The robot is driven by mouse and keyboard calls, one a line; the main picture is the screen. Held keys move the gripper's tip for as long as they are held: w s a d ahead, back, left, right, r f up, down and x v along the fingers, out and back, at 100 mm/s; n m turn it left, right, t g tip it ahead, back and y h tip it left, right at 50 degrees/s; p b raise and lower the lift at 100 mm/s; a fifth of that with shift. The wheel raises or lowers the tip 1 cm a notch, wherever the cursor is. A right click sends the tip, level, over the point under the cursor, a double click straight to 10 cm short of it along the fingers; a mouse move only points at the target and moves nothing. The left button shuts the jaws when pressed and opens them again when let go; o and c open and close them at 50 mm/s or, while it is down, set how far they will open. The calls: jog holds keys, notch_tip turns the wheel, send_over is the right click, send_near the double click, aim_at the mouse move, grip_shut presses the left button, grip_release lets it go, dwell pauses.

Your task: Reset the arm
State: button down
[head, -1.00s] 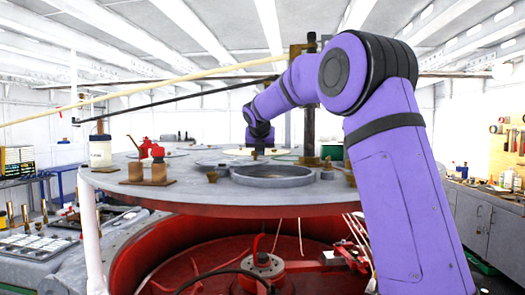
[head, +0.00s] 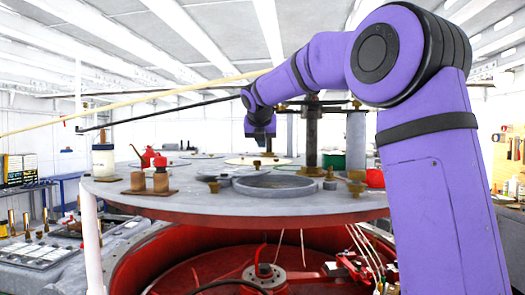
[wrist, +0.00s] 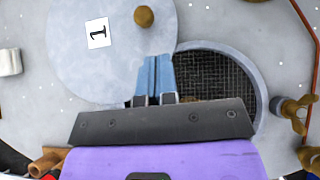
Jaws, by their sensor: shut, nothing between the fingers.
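My purple arm (head: 425,170) rises at the right of the head view and bends over the round grey table. My gripper (wrist: 153,60) points down over the tabletop in the wrist view, its two blue fingers together and empty. The fingertips show over the edge between a grey disc marked 1 (wrist: 75,60) and a round mesh-bottomed opening (wrist: 225,85). Whether they touch the surface cannot be told. In the head view the hand hangs above the far part of the table; its fingers are too small to make out.
The grey round tabletop (head: 215,208) holds a raised ring (head: 274,187), a red oil can (head: 147,156), a white jar (head: 103,161) and brass fittings. A dark post (head: 311,135) stands close right of the hand. A brass wing nut (wrist: 293,108) is right of the opening.

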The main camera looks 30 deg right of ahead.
jog(key=s+a+f+m+y, duration=0.1)
jog(key=s+a+m, duration=0.1)
jog(key=s+m, duration=0.2)
jog(key=s+a+f+m, duration=0.2)
jog(key=s+m, duration=0.3)
jog(key=s, duration=0.5)
jog(key=s+a+f+m+g+y, duration=0.1)
jog(key=s+a+f+m, duration=0.1)
jog(key=s+m, duration=0.3)
jog(key=shift+s+a+y, duration=0.15)
jog(key=shift+s, duration=0.6)
jog(key=shift+s+a+y, duration=0.15)
jog(key=shift+s, duration=0.55)
jog(key=s+a+f+m+y, duration=0.1)
jog(key=s+a+f+m, duration=0.1)
jog(key=s+f+m, duration=0.5)
jog(key=s+a+f+m+g+y, duration=0.1)
jog(key=s+a+f+m, duration=0.1)
jog(key=s+f+m, duration=0.5)
jog(key=s+m, duration=0.1)
jog(key=s, duration=0.5)
jog(key=shift+s+a+f+g+y, duration=0.15)
jog(key=shift+s+a+g+y, duration=0.15)
jog(key=shift+a, duration=0.1)
